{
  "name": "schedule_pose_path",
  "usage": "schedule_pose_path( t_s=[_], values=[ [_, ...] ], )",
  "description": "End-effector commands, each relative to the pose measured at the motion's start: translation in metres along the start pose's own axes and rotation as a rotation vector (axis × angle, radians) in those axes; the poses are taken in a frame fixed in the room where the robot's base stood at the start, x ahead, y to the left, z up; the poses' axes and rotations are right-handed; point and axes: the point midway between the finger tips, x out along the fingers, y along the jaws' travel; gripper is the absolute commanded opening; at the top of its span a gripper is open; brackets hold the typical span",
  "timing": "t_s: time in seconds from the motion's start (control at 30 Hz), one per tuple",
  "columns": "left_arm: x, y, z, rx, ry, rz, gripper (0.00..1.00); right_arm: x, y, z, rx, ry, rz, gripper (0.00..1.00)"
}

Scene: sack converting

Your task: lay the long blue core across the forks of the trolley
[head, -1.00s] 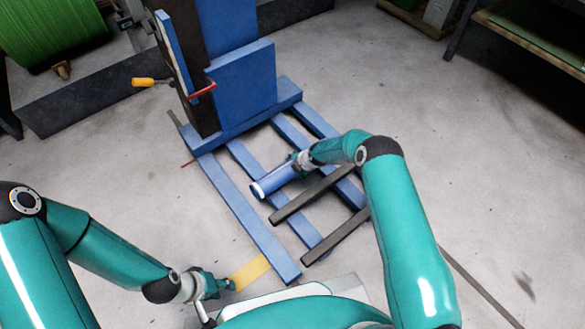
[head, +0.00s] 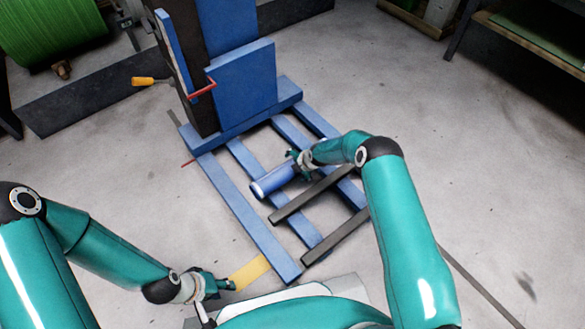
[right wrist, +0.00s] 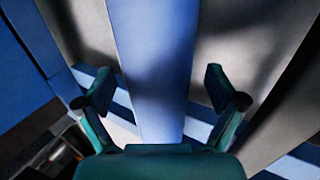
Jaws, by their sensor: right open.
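The long blue core (head: 273,181) shows at the middle of the head view, with its pale round end toward the lower left. It appears above the blue legs of the trolley (head: 244,80), close to the upper-left dark fork (head: 310,195) and roughly parallel to it. I cannot tell what it rests on. My right gripper (head: 299,166) is at its upper-right end and hides that end. In the right wrist view, the gripper's (right wrist: 158,92) two fingers are spread open with the core (right wrist: 152,55) between them, gaps on both sides. My left gripper (head: 218,285) is low at the left, away from the core; its fingers are unclear.
A second dark fork (head: 335,237) lies to the lower right. A yellow strip (head: 250,271) lies on the floor near my left gripper. A green roll (head: 55,30) is at the upper left and a bench (head: 535,40) at the upper right. Floor to the right is clear.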

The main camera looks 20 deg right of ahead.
Motion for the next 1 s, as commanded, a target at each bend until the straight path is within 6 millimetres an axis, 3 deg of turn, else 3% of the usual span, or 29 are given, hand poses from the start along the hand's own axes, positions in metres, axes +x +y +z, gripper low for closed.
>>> schedule_pose_path(
  t_s=[0.27,0.7,1.0],
  values=[
    [-0.001,0.000,0.000,0.000,0.000,0.000,0.40,-0.011,0.006,0.000,-0.002,0.000,-0.001,0.94],
    [0.000,0.000,0.000,0.000,0.000,0.000,0.40,-0.076,0.041,-0.001,0.000,0.000,0.000,0.94],
    [0.000,0.000,0.000,0.000,0.000,0.000,0.40,-0.087,0.046,-0.001,0.000,0.000,-0.001,0.94]
  ],
)
